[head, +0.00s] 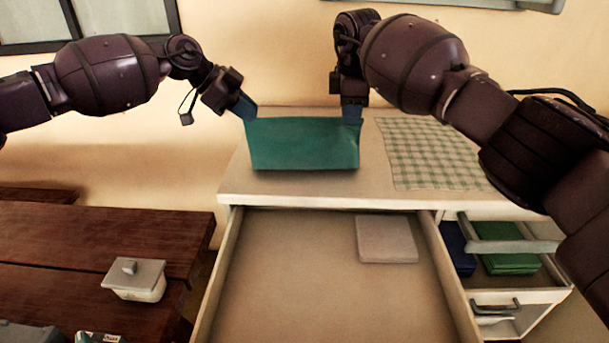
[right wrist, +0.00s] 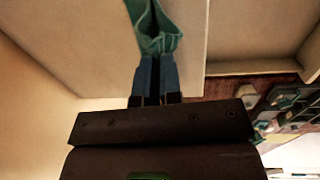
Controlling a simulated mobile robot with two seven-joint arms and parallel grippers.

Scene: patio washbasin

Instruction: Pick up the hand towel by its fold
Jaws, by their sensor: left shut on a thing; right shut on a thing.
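The hand towel (head: 304,146) is green and hangs by its top edge above the cabinet top in the head view. My left gripper (head: 247,112) is shut on its upper left corner. My right gripper (head: 352,116) is shut on its upper right corner. The top edge runs nearly level between the two grippers. In the right wrist view the towel (right wrist: 155,32) runs up from the blue fingertips of my right gripper (right wrist: 156,62). I cannot tell whether the towel's lower edge touches the cabinet top.
A checked cloth (head: 430,152) lies on the cabinet top (head: 235,182) at right. Below is an open drawer (head: 300,290) with a pale folded cloth (head: 386,239). A smaller open drawer holds a green folded cloth (head: 508,263). A lidded pot (head: 135,280) stands on the wooden bench (head: 60,235).

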